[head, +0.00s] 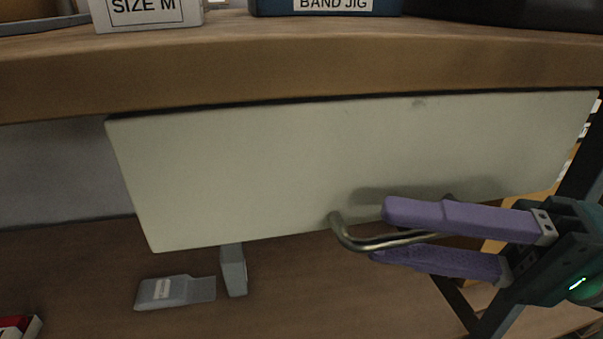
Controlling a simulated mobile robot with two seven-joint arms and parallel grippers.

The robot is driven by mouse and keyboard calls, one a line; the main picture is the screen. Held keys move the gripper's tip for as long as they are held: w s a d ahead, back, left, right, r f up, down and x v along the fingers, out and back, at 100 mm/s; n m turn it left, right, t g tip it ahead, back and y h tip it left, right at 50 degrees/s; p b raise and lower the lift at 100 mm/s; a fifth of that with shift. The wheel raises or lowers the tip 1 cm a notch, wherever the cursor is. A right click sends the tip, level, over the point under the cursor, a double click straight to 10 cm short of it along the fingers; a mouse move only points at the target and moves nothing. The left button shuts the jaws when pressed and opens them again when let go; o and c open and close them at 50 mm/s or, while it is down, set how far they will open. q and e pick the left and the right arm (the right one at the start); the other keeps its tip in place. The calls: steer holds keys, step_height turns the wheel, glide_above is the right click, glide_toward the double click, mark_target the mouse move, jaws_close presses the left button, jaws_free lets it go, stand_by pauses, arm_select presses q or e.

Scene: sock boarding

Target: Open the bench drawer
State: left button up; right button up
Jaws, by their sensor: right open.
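The bench drawer has a pale grey-green front (270,170) that sits under the bench top, with a thin dark gap along its upper edge. A bent metal bar handle (345,234) sticks out from the lower right part of the front. My right gripper (380,233) comes in from the right with two purple fingers. It is open, with one finger above the handle bar and one below it. The upper finger hides part of the handle. I cannot tell whether the fingers touch the bar. My left gripper is not in view.
The wooden bench top (300,65) runs above the drawer. On it stand a SIZE M box (150,17) and a blue BAND JIG box (275,6). Below lie a grey labelled object (175,291) and a red and white item (18,327) on a brown surface.

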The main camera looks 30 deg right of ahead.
jaws_close()
stand_by(0.3)
stand_by(1.1)
